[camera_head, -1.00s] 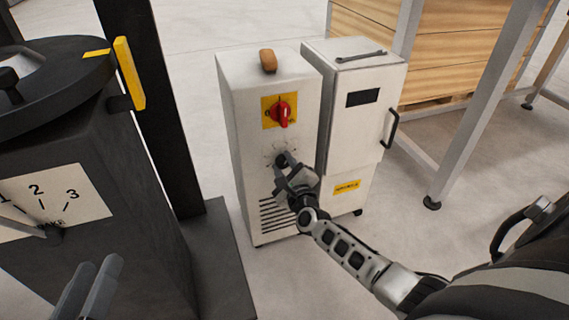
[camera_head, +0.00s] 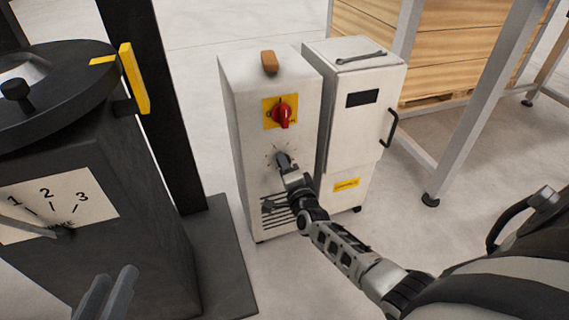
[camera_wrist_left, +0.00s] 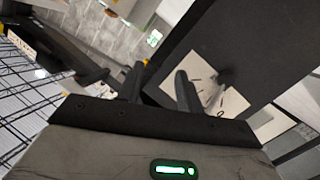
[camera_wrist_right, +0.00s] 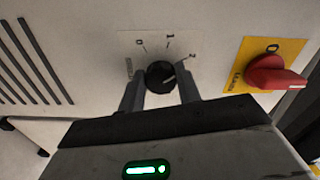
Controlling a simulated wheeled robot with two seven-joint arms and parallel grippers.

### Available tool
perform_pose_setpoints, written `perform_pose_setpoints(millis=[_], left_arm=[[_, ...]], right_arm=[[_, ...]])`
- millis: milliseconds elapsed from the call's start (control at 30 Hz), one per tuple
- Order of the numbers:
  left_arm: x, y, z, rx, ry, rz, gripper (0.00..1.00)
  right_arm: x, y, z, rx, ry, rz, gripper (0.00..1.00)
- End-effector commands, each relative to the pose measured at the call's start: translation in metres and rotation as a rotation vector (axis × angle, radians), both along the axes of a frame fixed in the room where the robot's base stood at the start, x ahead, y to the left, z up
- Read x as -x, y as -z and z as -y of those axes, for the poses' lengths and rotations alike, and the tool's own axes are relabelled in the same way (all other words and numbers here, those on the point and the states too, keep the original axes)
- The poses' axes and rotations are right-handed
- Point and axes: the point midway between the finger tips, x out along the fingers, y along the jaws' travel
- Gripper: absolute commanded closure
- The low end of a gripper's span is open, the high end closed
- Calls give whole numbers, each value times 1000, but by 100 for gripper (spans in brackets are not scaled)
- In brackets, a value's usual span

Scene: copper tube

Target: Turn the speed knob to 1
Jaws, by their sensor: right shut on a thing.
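The speed knob (camera_wrist_right: 160,76) is a round black knob on a pale dial plate with printed marks, in the right wrist view. A small white line on it points toward the right-hand mark of the dial. My right gripper (camera_wrist_right: 160,88) has one finger on each side of the knob and is shut on it. In the head view the right gripper (camera_head: 284,162) is at the white cabinet's (camera_head: 250,130) front and mostly hides the knob. My left gripper (camera_head: 107,292) is open and empty at lower left; it also shows in the left wrist view (camera_wrist_left: 158,82).
A red rotary switch (camera_head: 283,114) on a yellow plate sits above the knob. Vent slots (camera_head: 270,210) lie below it. A second white cabinet (camera_head: 365,120) stands to the right. A dark machine (camera_head: 110,235) with its own numbered dial stands at left, near my left gripper.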

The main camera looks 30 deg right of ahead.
Motion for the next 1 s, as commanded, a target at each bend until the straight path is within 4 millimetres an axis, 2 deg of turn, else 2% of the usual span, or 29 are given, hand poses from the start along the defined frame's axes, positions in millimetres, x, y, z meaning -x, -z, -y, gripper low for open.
perform_pose_setpoints(millis=[400,600,1000], left_arm=[[3,9,-2,-62,-3,-28,64],[3,8,-3,-81,-4,-24,64],[3,9,-5,-105,-5,-24,64]], right_arm=[[1,2,1,379,2,-94,89],[1,3,1,528,1,-131,89],[1,4,2,696,1,-170,89]])
